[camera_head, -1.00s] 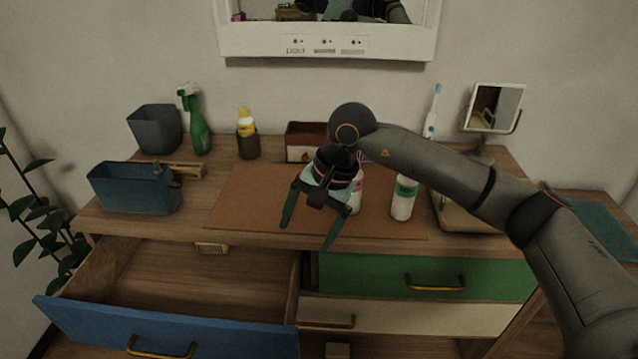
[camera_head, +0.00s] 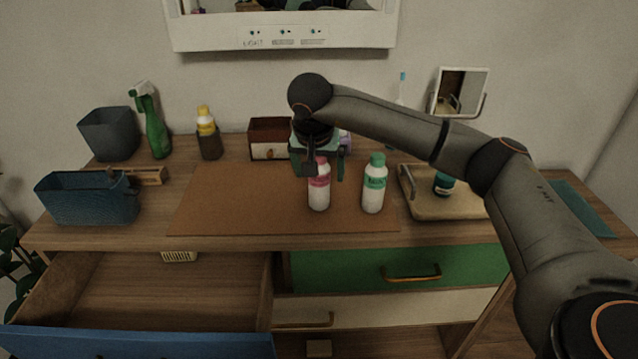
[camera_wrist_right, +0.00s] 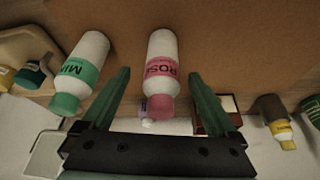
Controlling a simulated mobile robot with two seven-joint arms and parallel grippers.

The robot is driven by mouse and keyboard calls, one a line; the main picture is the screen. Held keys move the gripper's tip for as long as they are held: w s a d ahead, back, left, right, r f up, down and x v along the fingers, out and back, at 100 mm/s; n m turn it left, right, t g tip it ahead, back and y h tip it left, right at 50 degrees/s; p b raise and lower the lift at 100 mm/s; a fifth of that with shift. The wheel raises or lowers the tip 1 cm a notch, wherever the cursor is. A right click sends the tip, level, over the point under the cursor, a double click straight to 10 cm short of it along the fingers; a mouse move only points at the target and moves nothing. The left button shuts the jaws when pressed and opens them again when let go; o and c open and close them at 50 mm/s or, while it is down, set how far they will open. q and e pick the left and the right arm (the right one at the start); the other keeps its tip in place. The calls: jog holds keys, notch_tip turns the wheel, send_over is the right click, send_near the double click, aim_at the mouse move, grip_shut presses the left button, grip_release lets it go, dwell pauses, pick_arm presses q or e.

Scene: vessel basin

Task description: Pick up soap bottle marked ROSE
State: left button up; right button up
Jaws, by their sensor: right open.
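The soap bottle marked ROSE (camera_head: 319,194) is white with a pink label and pink cap and stands upright on the brown mat. In the right wrist view the ROSE bottle (camera_wrist_right: 162,68) appears between the two open fingers, its label readable. My right gripper (camera_head: 324,172) is open at the bottle's top and hides part of its cap. In the right wrist view my gripper (camera_wrist_right: 160,90) shows both fingers apart, with nothing clamped. A similar white bottle with a green label and cap (camera_head: 374,188), its label starting MIN in the wrist view (camera_wrist_right: 80,70), stands to the right. My left gripper is not seen.
The brown mat (camera_head: 230,205) is clear left of the bottles. A tray (camera_head: 420,204) with a dark green jar (camera_head: 444,184) lies at right. A small box (camera_head: 268,140) stands behind. Blue bin (camera_head: 85,200) and green spray bottle (camera_head: 153,125) are at left. The blue-fronted drawer (camera_head: 150,343) is open.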

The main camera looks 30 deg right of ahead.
aim_at(319, 181)
jog(key=x, duration=0.4)
jog(key=shift+w+a+f, duration=0.1)
jog(key=shift+f, duration=0.2)
grip_shut()
dwell(0.5)
